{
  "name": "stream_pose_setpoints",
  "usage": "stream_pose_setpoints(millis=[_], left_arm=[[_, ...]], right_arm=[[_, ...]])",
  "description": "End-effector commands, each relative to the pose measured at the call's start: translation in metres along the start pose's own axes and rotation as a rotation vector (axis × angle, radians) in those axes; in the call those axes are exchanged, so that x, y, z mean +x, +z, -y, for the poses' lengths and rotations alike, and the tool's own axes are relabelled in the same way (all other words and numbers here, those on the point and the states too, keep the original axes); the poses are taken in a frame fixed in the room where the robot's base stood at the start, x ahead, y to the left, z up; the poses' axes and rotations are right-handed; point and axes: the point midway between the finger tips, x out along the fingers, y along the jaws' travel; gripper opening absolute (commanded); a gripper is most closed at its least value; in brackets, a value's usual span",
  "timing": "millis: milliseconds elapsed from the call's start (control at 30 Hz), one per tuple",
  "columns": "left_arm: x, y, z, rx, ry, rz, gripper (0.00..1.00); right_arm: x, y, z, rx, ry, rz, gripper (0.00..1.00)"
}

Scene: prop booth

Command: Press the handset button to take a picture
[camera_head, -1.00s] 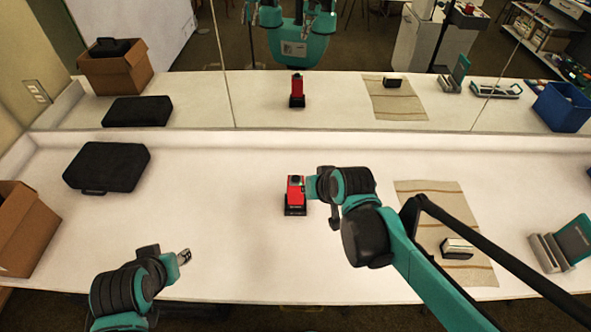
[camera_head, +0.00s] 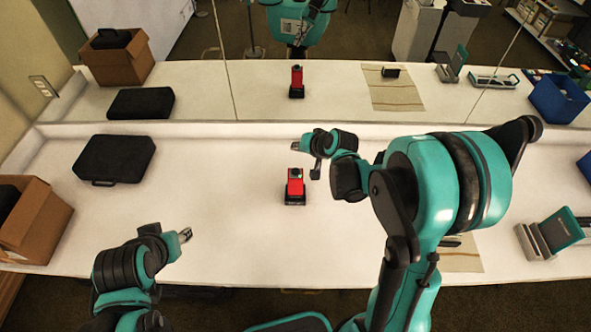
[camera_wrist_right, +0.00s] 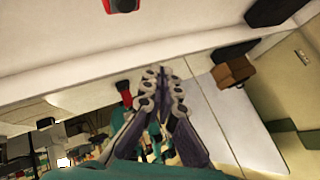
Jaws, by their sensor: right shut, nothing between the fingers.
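The red handset (camera_head: 295,186) stands upright in a black base near the middle of the white table. In the right wrist view it shows cut off at the top edge (camera_wrist_right: 122,5). My right gripper (camera_head: 296,146) is shut and empty. In the head view it appears above the handset, toward the back of the table, with a gap between them. Its closed fingers also show in the right wrist view (camera_wrist_right: 163,75). My left gripper (camera_head: 185,235) is at the front left, away from the handset. Its fingers are too small to judge.
A mirror along the back reflects the table and handset. A black case (camera_head: 115,158) and cardboard box (camera_head: 45,228) are at left. A striped cloth (camera_head: 462,262), partly hidden by my right arm, and a teal-and-grey device (camera_head: 558,230) are at right. The table around the handset is clear.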

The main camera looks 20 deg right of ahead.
Motion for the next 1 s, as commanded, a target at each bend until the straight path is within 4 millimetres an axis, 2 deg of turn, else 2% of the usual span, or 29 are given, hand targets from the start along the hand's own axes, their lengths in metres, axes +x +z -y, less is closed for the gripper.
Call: stream_pose_setpoints(millis=[267,700,1000], left_arm=[[0.012,0.008,0.0,0.0,0.0,0.0,0.4],[0.051,0.037,0.0,0.0,0.0,0.0,0.4],[0.058,0.041,0.0,0.0,0.0,0.0,0.4]], right_arm=[[0.013,0.009,-0.009,-0.001,0.0,0.0,0.0],[0.055,0.04,-0.04,-0.001,0.001,0.0,0.0],[0.061,0.044,-0.045,-0.001,0.0,0.0,0.0]])
